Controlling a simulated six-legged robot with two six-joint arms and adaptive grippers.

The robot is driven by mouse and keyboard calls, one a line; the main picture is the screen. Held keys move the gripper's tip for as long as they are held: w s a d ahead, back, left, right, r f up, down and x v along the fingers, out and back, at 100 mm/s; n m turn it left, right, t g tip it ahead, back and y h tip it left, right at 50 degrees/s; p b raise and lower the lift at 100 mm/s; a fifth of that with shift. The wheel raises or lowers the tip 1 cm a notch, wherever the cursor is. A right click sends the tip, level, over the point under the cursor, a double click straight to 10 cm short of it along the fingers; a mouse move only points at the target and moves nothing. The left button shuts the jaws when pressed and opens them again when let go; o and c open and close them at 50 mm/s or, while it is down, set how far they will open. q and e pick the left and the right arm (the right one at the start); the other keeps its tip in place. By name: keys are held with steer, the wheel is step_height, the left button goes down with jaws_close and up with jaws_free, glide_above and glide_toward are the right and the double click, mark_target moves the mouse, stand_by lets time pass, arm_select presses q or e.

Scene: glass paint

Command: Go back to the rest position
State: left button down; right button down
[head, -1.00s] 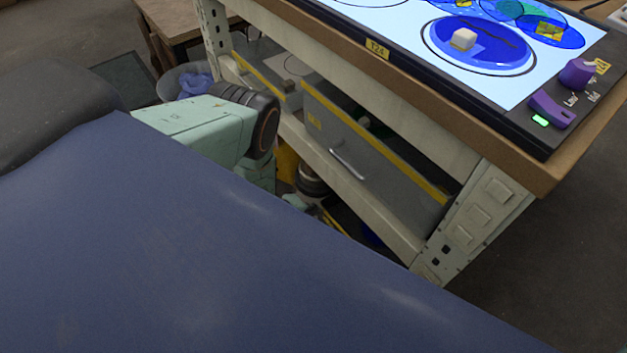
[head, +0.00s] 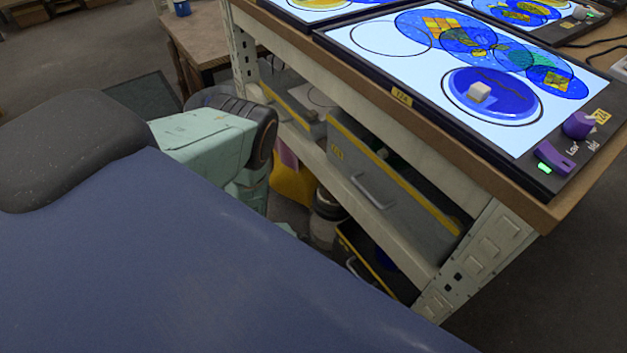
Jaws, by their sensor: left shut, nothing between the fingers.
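My left arm (head: 205,137), pale green with a black joint, folds down beside the workbench frame. My left gripper (head: 322,236) is low in the gap between my blue body and the shelves. It is small, dark and mostly hidden by my body edge. It is shut and I see nothing held in it. My right gripper is not in view.
A grey drawer (head: 350,160) sits on the shelf close to my arm. Floor (head: 560,290) shows clear at right.

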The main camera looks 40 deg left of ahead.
arm_select(q)
steer(key=shift+p+v, duration=0.3)
steer(key=shift+v, duration=0.65)
steer(key=shift+s, duration=0.1)
steer(key=s+d+r+n+g+y, duration=0.1)
steer(key=s+d+n+g, duration=0.15)
steer(key=s+n, duration=0.65)
steer(key=s+d+r+n+g+y, duration=0.15)
steer(key=s+n+g, duration=0.25)
steer(key=s+n, duration=0.4)
steer(key=s+d+r+n+g+p, duration=0.2)
steer(key=s+d+r+n+g, duration=0.15)
steer(key=s+r+n, duration=0.45)
step_height(320, 180, up, 8)
steer(key=w+d+m+t, duration=0.1)
steer(key=w+m, duration=0.1)
steer(key=shift+w+f+m+y, duration=0.2)
steer(key=shift+w+m+y, duration=0.05)
steer(key=shift+m+y, duration=0.1)
steer(key=shift+d, duration=0.15)
